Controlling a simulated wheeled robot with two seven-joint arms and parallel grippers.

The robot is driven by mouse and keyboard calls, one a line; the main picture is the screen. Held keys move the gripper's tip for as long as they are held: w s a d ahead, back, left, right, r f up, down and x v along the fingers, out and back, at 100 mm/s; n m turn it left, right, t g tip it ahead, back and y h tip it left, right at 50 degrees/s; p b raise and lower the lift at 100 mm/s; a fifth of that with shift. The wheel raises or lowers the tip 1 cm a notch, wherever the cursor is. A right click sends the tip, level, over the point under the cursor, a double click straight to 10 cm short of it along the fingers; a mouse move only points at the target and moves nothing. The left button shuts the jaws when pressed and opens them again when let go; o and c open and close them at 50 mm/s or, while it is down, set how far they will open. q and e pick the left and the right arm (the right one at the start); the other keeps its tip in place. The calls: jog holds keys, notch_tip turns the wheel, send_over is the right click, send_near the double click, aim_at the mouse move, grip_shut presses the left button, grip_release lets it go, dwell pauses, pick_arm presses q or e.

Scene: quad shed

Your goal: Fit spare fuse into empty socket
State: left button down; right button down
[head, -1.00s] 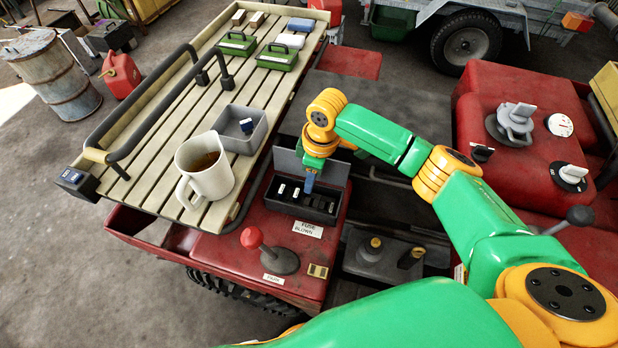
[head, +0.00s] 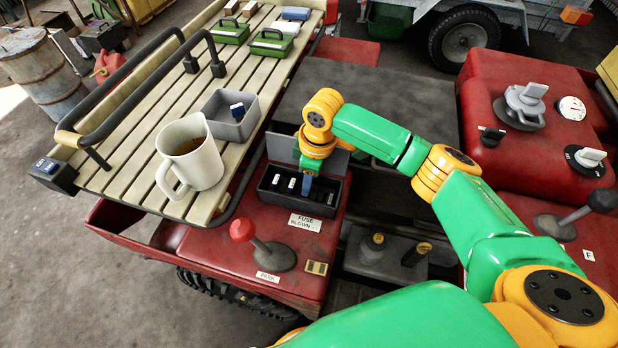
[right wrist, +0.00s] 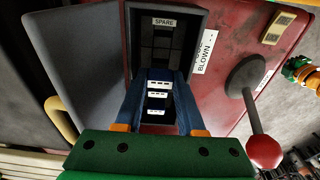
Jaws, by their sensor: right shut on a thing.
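The black fuse box (head: 265,204) is set in the red bodywork, its lid standing open. Several dark fuses with white tops sit in it. My right gripper (head: 307,186) points down into the box. In the right wrist view its blue fingers (right wrist: 161,78) are shut on a white-topped fuse (right wrist: 159,84); more fuses show beyond it in line. Empty dark slots lie near the "SPARE" label (right wrist: 164,22). The fuse's lower end and its seating are hidden. Another blue fuse (head: 238,111) is in the grey tray (head: 219,104).
A white mug (head: 192,166) with brown liquid stands on the slatted rack beside the grey tray. A red-knobbed lever (head: 243,230) rises in front of the box. The open lid (right wrist: 78,58) borders the right gripper closely. Green boxes sit farther back.

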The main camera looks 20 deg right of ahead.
jog(key=shift+f, duration=0.2)
dwell(0.5)
jog(key=shift+f+b, duration=0.35)
jog(key=shift+f, duration=0.8)
jog(key=shift+c, duration=2.2)
grip_release()
